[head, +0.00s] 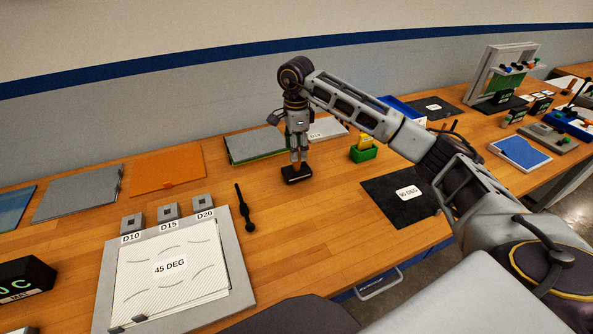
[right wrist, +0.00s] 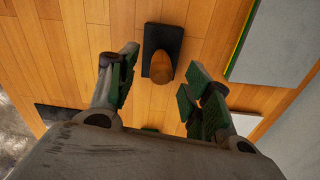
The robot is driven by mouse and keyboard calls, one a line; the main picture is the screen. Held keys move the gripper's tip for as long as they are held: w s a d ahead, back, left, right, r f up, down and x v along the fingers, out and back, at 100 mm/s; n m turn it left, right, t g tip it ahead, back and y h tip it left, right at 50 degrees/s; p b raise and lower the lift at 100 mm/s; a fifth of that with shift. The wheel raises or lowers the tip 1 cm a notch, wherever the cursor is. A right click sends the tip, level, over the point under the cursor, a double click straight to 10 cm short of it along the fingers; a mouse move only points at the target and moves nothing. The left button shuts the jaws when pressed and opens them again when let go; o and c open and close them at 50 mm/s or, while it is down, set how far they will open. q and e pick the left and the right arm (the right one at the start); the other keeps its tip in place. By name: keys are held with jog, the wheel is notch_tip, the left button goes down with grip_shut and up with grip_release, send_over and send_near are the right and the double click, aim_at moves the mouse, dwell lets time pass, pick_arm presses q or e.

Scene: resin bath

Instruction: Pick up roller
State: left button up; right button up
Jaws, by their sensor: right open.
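My right gripper (head: 299,161) points straight down with its fingers apart and nothing between them. Just below it a small black block (head: 297,175) lies on the wooden bench. In the right wrist view this black block (right wrist: 152,36) carries a brown rounded piece (right wrist: 161,67), which lies between the two green-padded fingers (right wrist: 160,80), slightly beyond their tips. I cannot tell for sure whether this is the roller. A slim black tool with a thicker end (head: 245,208) lies on the bench to the left. My left gripper is not in view.
A grey framed board marked 45 DEG (head: 242,270) lies front left, with several small grey blocks behind it. An orange sheet (head: 166,171), a grey panel (head: 256,146), a green-and-yellow holder (head: 363,152) and a black mat (head: 385,203) surround the gripper. Bare wood separates them.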

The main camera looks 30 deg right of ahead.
jog(key=shift+f, duration=0.8)
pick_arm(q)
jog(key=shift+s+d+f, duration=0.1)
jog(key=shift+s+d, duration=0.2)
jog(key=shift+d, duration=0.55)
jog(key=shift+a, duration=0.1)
pick_arm(e)
jog(key=shift+f, duration=0.15)
